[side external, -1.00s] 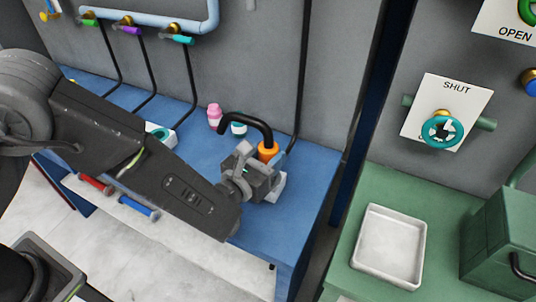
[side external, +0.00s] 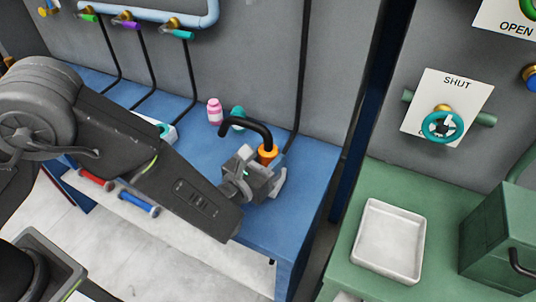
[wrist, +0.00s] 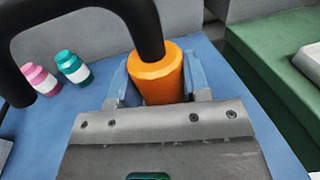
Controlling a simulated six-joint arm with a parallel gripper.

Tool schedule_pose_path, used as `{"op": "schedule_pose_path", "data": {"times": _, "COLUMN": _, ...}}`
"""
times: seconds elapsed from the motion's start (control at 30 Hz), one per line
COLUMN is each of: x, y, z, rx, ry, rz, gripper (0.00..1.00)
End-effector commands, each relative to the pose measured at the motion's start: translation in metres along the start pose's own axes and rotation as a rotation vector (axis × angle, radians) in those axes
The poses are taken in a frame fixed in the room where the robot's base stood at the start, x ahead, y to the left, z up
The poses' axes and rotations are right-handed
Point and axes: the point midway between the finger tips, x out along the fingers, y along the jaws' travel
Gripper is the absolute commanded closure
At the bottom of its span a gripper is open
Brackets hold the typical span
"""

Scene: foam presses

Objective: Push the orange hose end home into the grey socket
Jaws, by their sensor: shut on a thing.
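The orange hose end (side external: 267,154) is a short orange cuff on a thick black curved hose (side external: 245,124). My gripper (wrist: 160,85) is shut on it, with one blue-grey finger on each side of the cuff in the wrist view, where the orange end (wrist: 157,72) shows clearly. In the side view my gripper is over the right part of the blue bench. I cannot make out the grey socket for certain; my gripper hides the area below the cuff. Whether the hose end touches or sits in a socket cannot be told.
A pink bottle (side external: 214,112) and a teal bottle (side external: 238,116) stand behind the hose on the blue bench (side external: 305,200). A grey wall backs the bench. Across a gap, a green bench (side external: 345,258) holds a white tray (side external: 420,236) and a green box (side external: 495,240).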

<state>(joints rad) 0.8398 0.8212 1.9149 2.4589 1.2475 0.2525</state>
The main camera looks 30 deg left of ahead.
Motion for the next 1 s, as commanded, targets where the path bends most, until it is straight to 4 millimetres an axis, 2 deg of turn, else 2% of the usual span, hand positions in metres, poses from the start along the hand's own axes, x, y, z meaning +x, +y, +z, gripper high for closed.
{"op": "schedule_pose_path", "data": {"times": 0.8, "x": 0.001, "y": 0.0, "z": -0.019, "rx": 0.0, "ry": -0.003, "rz": 0.0, "gripper": 0.9}}
{"op": "schedule_pose_path", "data": {"times": 0.83, "x": 0.001, "y": 0.0, "z": -0.018, "rx": -0.001, "ry": -0.003, "rz": 0.0, "gripper": 0.55}}
{"op": "schedule_pose_path", "data": {"times": 1.0, "x": 0.0, "y": 0.0, "z": -0.018, "rx": -0.001, "ry": -0.002, "rz": 0.0, "gripper": 0.38}}
